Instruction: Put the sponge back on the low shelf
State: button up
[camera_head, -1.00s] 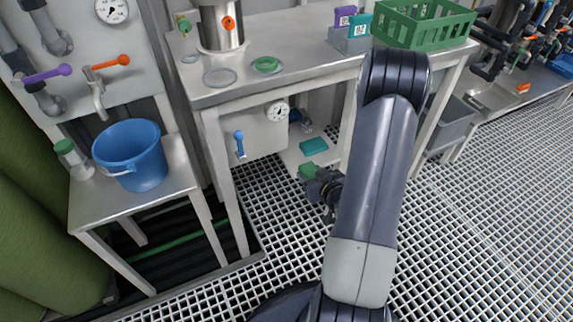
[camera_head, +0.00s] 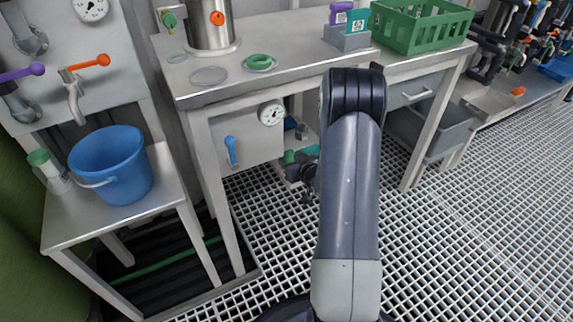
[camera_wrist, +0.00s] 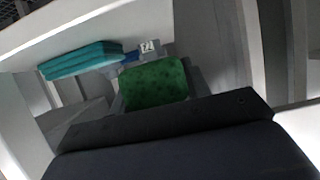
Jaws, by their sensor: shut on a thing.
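The green sponge (camera_wrist: 155,83) is held between the fingers of my gripper (camera_wrist: 157,92), which is shut on it. In the head view the sponge (camera_head: 289,156) shows as a small green patch at the end of my gripper (camera_head: 297,162), under the steel table. The low shelf (camera_head: 291,172) lies beneath that table and is partly hidden by my arm. A teal stack (camera_wrist: 82,60) shows beyond the sponge at upper left in the wrist view. I cannot tell whether the sponge touches the shelf.
The steel table (camera_head: 290,70) overhangs my gripper, with its legs on both sides. A panel with a blue lever (camera_head: 231,151) and gauge stands left of the gripper. A blue bucket (camera_head: 111,165) stands on the left stand. Open grating lies at right.

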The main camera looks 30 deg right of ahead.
aim_at(286, 154)
jog(key=w, duration=0.3)
jog(key=shift+w, duration=0.2)
jog(key=shift+f+b, duration=1)
jog(key=shift+f, duration=0.75)
jog(key=shift+f, duration=0.2)
jog(key=o, duration=0.7)
jog(key=shift+r, duration=0.15)
